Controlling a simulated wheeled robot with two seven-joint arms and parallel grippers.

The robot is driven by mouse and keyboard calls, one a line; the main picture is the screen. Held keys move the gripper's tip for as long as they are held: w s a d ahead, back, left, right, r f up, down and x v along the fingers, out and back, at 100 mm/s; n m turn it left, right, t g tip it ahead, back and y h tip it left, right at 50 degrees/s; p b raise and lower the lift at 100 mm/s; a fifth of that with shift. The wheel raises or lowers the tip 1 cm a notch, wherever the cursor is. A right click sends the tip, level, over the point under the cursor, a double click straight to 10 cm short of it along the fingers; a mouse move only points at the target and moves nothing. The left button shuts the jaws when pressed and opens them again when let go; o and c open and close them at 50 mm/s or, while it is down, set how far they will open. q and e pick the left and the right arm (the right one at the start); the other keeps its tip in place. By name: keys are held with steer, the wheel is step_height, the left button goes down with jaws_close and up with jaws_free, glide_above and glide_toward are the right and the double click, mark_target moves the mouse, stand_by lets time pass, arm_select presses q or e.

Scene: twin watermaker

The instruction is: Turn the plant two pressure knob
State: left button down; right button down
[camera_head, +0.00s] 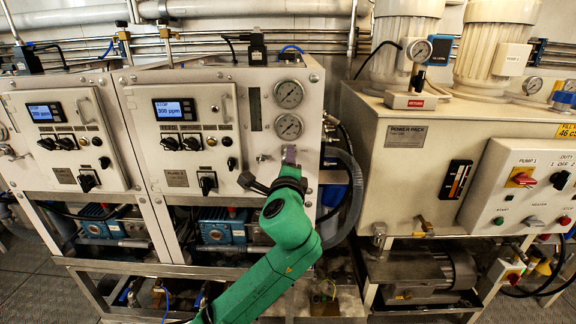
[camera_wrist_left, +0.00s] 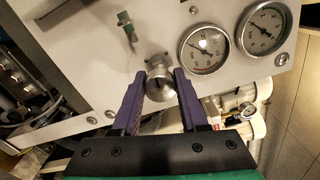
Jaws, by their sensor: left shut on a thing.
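The pressure knob (camera_wrist_left: 158,82) is a round silvery metal knob on the white front panel, shown in the left wrist view. It sits between the two purple fingers of my left gripper (camera_wrist_left: 159,78), which are shut on it from both sides. In the head view my green left arm reaches up to the right-hand plant's panel, with the left gripper (camera_head: 289,157) just below two round gauges. The knob is largely hidden there by the gripper. My right gripper is not in view.
An upper gauge (camera_head: 288,94) and a lower gauge (camera_head: 289,126) sit above the gripper. The right-hand plant's control box (camera_head: 184,136) is to its left. A power pack (camera_head: 405,137) stands to the right, with a dark hose (camera_head: 350,195) between.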

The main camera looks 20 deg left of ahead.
arm_select(q)
steer(key=n, duration=0.2)
steer(key=n+b, duration=0.2)
steer(key=n, duration=0.1)
steer(key=shift+f+n, duration=0.25)
steer(key=shift+n, duration=0.05)
steer(key=shift+n+b, duration=1.1)
steer(key=shift+n, duration=1.1)
steer(key=shift+c, duration=2.2)
jaws_free()
steer(key=shift+r, duration=0.15)
steer(key=b+v, duration=0.3)
steer(key=v, duration=1.1)
steer(key=shift+s+b, duration=0.25)
steer(key=shift+b, duration=0.15)
